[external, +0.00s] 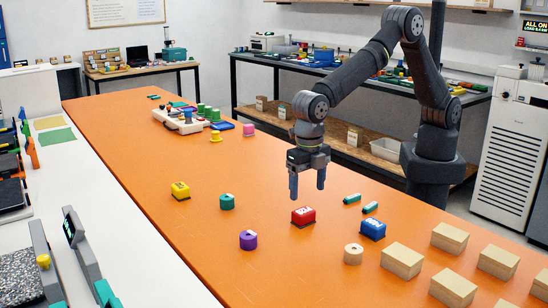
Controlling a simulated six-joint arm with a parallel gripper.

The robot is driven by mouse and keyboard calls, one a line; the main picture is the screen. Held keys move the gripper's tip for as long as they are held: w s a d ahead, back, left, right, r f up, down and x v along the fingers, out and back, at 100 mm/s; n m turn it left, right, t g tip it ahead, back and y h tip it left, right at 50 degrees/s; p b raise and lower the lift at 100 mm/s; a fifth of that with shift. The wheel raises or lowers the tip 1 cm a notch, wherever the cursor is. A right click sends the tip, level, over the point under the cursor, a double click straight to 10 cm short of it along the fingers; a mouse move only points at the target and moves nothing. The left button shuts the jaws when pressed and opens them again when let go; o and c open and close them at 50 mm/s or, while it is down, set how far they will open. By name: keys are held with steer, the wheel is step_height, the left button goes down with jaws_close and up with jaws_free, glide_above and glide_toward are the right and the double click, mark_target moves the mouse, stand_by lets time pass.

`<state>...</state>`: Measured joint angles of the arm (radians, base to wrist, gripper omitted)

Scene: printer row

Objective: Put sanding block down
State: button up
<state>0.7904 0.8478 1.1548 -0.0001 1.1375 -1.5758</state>
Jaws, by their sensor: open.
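My gripper (307,188) points straight down over the orange table (130,150). Its two dark fingers are apart, with nothing between them. A red block (303,215) with a pale label and a dark underside rests on the table just below the fingers in the picture, apart from them. A blue block (373,230) of similar form lies to its right, and a yellow block (180,190) to its left. These look like sanding blocks; which one the task names I cannot tell.
A green cylinder (227,201), a purple cylinder (248,240) and a tan cylinder (353,254) stand around the red block. Two small green pieces (352,199) lie right of it. Several wooden boxes (402,260) fill the near right. Clear table lies left of my gripper.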

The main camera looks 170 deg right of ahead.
mark_target(307, 212)
step_height(307, 212, up, 4)
steer(key=shift+f, duration=0.1)
stand_by(0.4)
step_height(307, 212, down, 12)
steer(key=shift+f, duration=0.15)
step_height(307, 212, up, 3)
steer(key=shift+f, duration=0.2)
steer(key=shift+r, duration=0.8)
